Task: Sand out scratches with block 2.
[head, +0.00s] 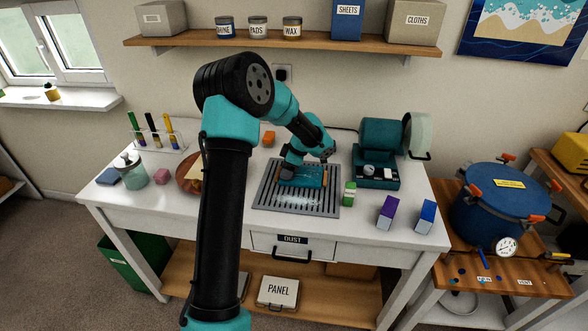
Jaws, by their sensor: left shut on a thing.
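A teal panel with wood-coloured edges (313,181) lies on the slatted grey grate (263,200) set in the white bench. Pale dust or streaks show near its front edge. My left gripper (288,174) is low over the panel's left part, shut on a small block that it mostly hides; I cannot read a number on it. Other blocks stand on the bench: a green and white one (349,194) at the grate's right edge, a purple one (386,214) and a blue one (426,218) further right. My right gripper is not in view.
A teal machine (377,180) stands behind and right of the grate. A blue pot (495,205) stands on the side table. My left arm hides part of the bench.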

